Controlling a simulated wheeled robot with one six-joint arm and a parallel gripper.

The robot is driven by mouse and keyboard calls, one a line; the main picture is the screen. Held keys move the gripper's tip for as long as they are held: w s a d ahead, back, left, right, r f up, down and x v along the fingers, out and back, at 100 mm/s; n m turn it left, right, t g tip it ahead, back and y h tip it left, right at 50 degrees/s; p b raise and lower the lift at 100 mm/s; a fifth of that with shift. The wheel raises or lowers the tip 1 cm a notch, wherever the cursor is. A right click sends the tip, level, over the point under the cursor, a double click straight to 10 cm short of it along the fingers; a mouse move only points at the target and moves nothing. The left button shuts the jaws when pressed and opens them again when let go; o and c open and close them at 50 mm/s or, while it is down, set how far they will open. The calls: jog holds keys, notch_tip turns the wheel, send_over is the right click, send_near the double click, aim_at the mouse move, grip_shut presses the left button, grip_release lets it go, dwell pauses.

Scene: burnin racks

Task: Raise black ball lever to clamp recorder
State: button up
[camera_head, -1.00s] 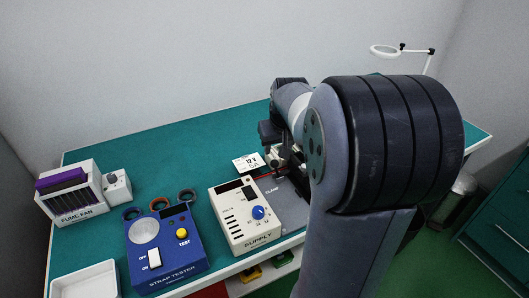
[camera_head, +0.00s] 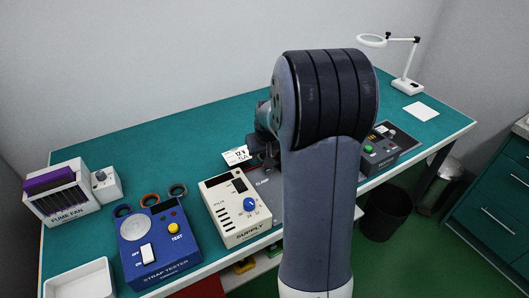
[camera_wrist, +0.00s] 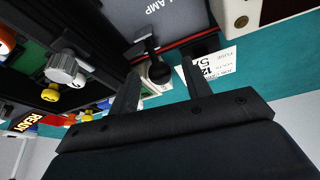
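In the wrist view, the black ball lever (camera_wrist: 160,72) hangs from a dark arm beside the grey plate marked CLAMP (camera_wrist: 150,14). My gripper (camera_wrist: 161,66) is open, with its two fingers apart and the ball between or just behind their tips. I cannot tell whether either finger touches it. A dark device with a silver knob (camera_wrist: 64,68) is on the left of this view; I cannot tell whether it is the recorder. In the head view, my arm hides most of the clamp and the lever; the CLAMP plate (camera_head: 262,182) shows only partly.
A white card (camera_head: 236,155) lies by the clamp. The cream SUPPLY box (camera_head: 234,207) and blue STRAP TESTER (camera_head: 157,245) are to the left. A dark box with a green button (camera_head: 378,145) stands right of my arm. A magnifier lamp (camera_head: 407,84) is at the far right.

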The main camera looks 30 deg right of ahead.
grip_shut()
dwell(0.3)
jog(key=shift+d, duration=0.1)
jog(key=shift+d+y+p, duration=0.3)
jog(key=shift+d+y, duration=0.05)
jog(key=shift+y, duration=0.05)
jog(key=shift+d+y+b, duration=0.3)
jog(key=shift+d+y, duration=0.3)
jog(key=shift+y, duration=0.2)
jog(key=shift+d, duration=0.1)
jog(key=shift+r, duration=0.1)
